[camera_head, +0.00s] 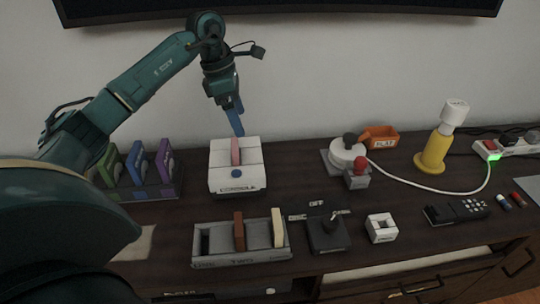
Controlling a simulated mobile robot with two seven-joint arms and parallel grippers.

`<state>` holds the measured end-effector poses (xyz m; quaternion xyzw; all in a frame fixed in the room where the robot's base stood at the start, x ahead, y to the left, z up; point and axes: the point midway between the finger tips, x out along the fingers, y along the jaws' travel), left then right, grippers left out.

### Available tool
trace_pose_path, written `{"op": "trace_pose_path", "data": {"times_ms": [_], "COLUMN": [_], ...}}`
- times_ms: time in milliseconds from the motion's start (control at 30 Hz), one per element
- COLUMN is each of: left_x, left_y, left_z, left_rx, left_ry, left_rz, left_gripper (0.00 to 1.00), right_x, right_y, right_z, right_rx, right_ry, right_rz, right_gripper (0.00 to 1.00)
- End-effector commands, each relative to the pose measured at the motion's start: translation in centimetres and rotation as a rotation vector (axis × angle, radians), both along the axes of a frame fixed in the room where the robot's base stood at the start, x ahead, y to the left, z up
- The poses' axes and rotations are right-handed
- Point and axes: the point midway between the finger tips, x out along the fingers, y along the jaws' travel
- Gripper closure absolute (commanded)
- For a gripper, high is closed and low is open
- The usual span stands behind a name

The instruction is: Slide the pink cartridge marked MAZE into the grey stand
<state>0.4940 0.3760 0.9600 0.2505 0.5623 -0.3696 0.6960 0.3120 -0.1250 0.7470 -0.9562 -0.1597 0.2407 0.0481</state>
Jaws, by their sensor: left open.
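A pink cartridge (235,152) stands upright in the slot of a white console (236,181). Its marking cannot be read from here. My left gripper (239,132) points down just above and behind the cartridge. It is open, its blue fingers overlap in this view, and nothing is seen between them. Whether it touches the cartridge cannot be told. A grey stand (243,260) at the front holds a brown cartridge (239,230) and a cream cartridge (278,227); its left slot looks empty. My right gripper is out of view.
A dark rack (150,191) with green, blue and purple cartridges stands at left, partly behind my arm. A white cable crosses the table.

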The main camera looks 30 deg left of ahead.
Motion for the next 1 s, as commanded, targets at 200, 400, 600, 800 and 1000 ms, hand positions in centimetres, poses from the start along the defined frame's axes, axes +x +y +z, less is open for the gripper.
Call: {"op": "trace_pose_path", "data": {"times_ms": [200,400,600,800,1000], "left_x": [-0.8,-0.7,-0.4,-0.4,-0.6], "left_y": [4.5,4.2,3.9,3.8,3.7], "left_z": [1.8,-1.7,-4.7,-6.1,-9.1], "left_rx": [0.14,0.142,0.14,0.141,0.139], "left_ry": [0.027,0.033,0.029,0.029,0.031], "left_rz": [0.049,0.048,0.048,0.048,0.048], "left_gripper": [0.18,0.18,0.18,0.18,0.18], "right_x": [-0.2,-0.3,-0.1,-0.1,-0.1], "right_y": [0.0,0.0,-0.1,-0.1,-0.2], "right_z": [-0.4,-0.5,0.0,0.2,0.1], "right_rx": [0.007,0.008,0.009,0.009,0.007], "right_ry": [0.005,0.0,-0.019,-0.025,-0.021], "right_rz": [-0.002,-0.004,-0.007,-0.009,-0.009], "right_gripper": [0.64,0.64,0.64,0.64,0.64]}}
